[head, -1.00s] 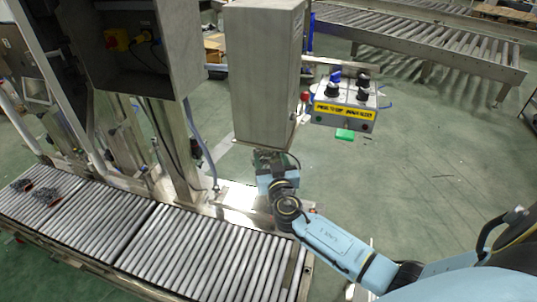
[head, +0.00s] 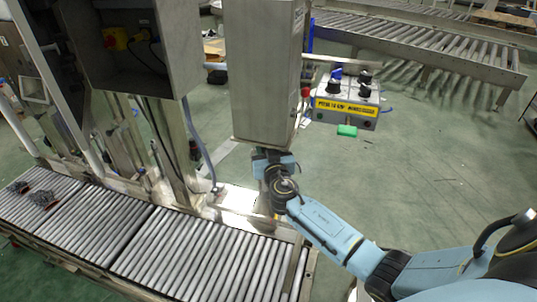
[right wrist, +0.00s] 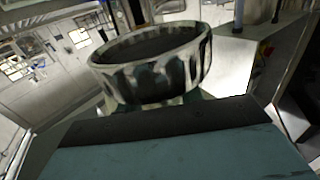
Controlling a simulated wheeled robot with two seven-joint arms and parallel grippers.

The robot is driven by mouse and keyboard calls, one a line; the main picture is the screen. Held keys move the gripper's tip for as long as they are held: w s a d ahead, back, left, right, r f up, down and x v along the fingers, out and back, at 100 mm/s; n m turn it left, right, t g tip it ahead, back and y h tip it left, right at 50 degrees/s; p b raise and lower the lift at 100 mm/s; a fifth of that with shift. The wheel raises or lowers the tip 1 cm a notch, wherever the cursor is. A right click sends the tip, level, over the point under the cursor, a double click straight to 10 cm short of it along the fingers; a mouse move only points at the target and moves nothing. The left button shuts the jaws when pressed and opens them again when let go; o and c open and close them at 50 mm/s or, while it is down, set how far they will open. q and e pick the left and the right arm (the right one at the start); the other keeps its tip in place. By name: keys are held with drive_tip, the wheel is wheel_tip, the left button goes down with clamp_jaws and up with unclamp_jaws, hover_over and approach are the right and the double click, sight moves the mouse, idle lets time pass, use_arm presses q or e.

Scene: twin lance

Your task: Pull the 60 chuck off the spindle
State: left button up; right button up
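A round metal chuck (right wrist: 150,72) with an open top and a notched rim fills the upper middle of the right wrist view. My right gripper (head: 271,160) is just under the tall grey metal housing (head: 265,80) in the head view. In that view the gripper and wrist cover the spindle area, so the chuck cannot be made out. In the right wrist view the chuck stands just beyond the dark edge of my gripper body. The fingers are hidden, so I cannot tell whether they touch the chuck. My left gripper is in neither current view.
A roller conveyor (head: 190,255) runs along the lower left, with dark parts (head: 42,198) at its far end. A control box (head: 346,103) with a yellow label and knobs is right of the housing. Another conveyor (head: 430,60) stands behind. Green floor is open at right.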

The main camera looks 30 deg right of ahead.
drive_tip(key=c, duration=0.7)
drive_tip(key=shift+r, duration=0.1)
clamp_jaws()
drive_tip(key=shift+f, duration=0.3)
drive_tip(key=shift+b, duration=0.3)
drive_tip(key=shift+f+b, duration=1.6)
drive_tip(key=shift+b, duration=0.6)
